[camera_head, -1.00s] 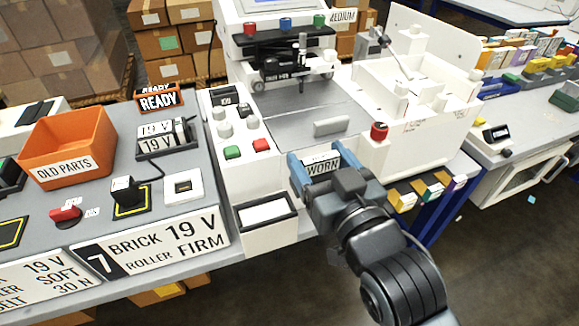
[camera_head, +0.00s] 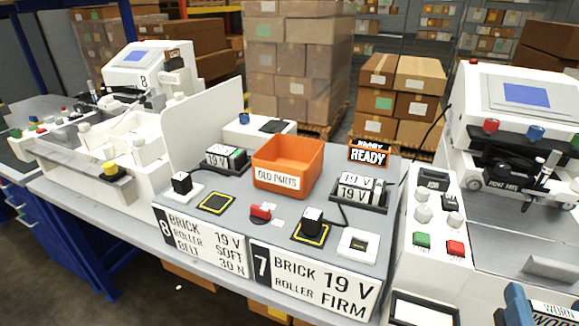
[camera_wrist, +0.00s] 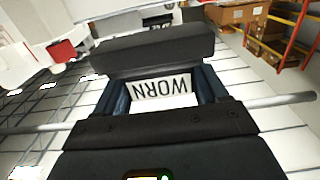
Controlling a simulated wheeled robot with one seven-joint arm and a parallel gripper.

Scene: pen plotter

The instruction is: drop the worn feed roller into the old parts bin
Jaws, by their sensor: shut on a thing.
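My gripper (camera_wrist: 163,98) is shut on the worn feed roller, whose white label reading WORN (camera_wrist: 162,88) shows between the blue fingers in the wrist view. Much of the roller is hidden by the gripper. In the head view, a blue finger (camera_head: 517,303) and the WORN label (camera_head: 553,315) are cut off at the bottom right corner. The old parts bin (camera_head: 310,165) is an orange open-topped box with a white OLD PARTS label, on the grey bench left of the gripper. The gripper is well apart from the bin. The bin's floor is not clearly visible.
A black READY sign (camera_head: 370,153) and a holder with 19 V labels (camera_head: 362,192) stand right of the bin. A white control panel (camera_head: 430,215) with buttons and knobs lies between the bin and gripper. A white upright panel (camera_head: 205,128) stands left of the bin.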

